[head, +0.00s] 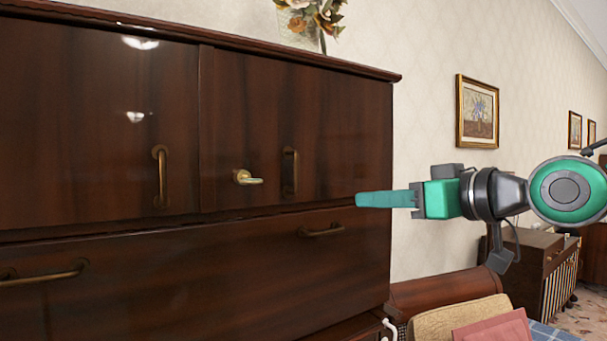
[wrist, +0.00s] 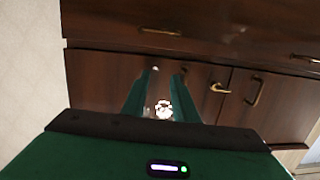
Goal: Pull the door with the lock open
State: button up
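A dark wooden cabinet holds the upper right door (head: 340,130), which carries a brass lever on a round plate, the lock (head: 248,178), near its left edge. A vertical bar handle (head: 290,170) is right of the lever. My gripper (head: 360,200) points left toward the door's right part, apart from the handle. The wrist view looks inverted: the lock lever (wrist: 219,88) is right of my gripper (wrist: 158,82), whose two fingers are spread with nothing held. The right finger hides most of the bar handle there. The door looks closed.
The left door (head: 90,130) has its own vertical handle (head: 161,177). Drawer handles (head: 322,230) sit below. A flower vase (head: 310,18) stands on top. A chair with cushions (head: 460,318) is at the lower right. The space before the doors is clear.

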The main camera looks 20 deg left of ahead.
aim_at(305, 169)
jog(key=s+a+r+n+g+y, duration=0.1)
jog(key=s+a+r+n+y, duration=0.15)
jog(key=a+r, duration=0.25)
jog(key=shift+m, duration=0.35)
jog(key=x, duration=1)
jog(key=shift+s+a, duration=0.2)
jog(key=shift+a, duration=0.05)
grip_shut()
jog(key=shift+w+d, duration=0.15)
dwell(0.5)
